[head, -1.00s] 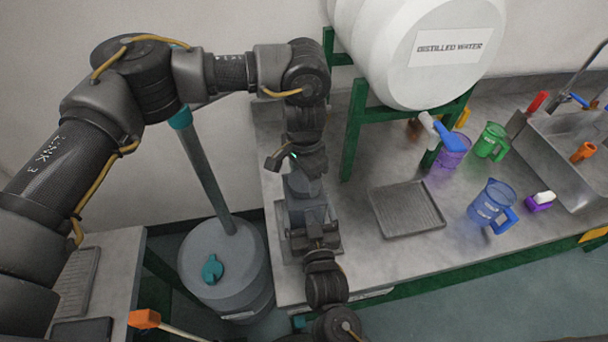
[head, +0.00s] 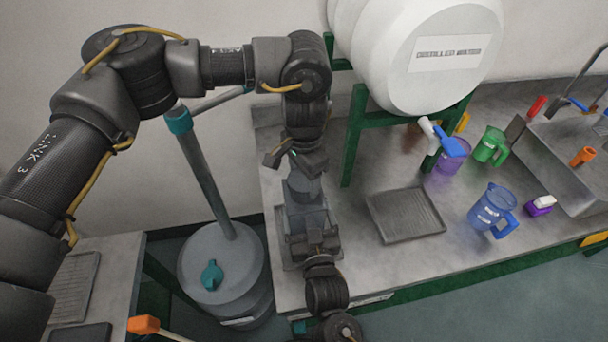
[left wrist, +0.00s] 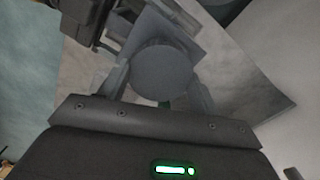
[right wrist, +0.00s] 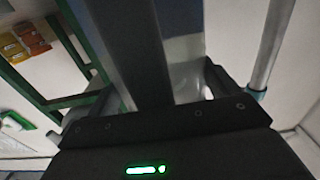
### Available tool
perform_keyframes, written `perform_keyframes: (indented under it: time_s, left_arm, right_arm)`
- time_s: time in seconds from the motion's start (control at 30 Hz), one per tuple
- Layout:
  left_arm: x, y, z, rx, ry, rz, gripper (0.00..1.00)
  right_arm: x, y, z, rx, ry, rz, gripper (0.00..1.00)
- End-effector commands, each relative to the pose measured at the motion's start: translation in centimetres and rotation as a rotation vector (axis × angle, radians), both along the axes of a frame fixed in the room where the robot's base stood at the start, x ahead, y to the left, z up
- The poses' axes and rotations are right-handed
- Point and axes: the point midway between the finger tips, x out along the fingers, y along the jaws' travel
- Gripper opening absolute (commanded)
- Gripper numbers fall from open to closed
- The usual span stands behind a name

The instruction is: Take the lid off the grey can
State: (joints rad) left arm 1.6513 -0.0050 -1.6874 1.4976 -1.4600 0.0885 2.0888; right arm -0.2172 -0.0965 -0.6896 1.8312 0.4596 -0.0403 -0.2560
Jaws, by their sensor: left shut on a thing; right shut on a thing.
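The grey can (head: 306,219) stands upright on a tray at the left end of the bench, under my left arm. Its round grey lid (left wrist: 162,70) shows between the fingers in the left wrist view. My left gripper (head: 302,182) points down from above and is shut on the lid. I cannot tell whether the lid still touches the can. My right gripper (head: 308,246) reaches in from the bench front and is shut on the can's body. In the right wrist view a dark upright surface fills the space between the fingers, and the can is hard to make out.
A white distilled water barrel (head: 425,50) on a green stand is close right of my left arm. An empty grey tray (head: 405,212), a blue jug (head: 492,208) and a green jug (head: 490,146) stand farther right. A grey drum (head: 225,265) stands on the floor at left.

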Motion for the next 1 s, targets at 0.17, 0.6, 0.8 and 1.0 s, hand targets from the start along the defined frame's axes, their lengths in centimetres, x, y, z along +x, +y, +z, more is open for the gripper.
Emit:
perform_keyframes:
  time_s: [0.17,0.6,0.8,1.0]
  left_arm:
    - [0.0,0.0,0.3,0.000,-0.001,0.000,0.36]
    - [0.0,0.0,4.0,0.000,0.000,0.001,0.36]
    - [0.0,0.0,4.0,0.000,0.000,0.001,0.36]
    - [0.0,0.0,4.0,0.000,0.000,0.000,0.36]
  right_arm:
    - [0.0,0.0,0.0,0.000,0.001,0.000,0.23]
    - [0.0,0.0,0.0,0.000,0.001,0.000,0.23]
    - [0.0,0.0,0.0,0.000,0.001,0.000,0.97]
    - [0.0,0.0,0.0,0.000,0.001,0.000,1.00]
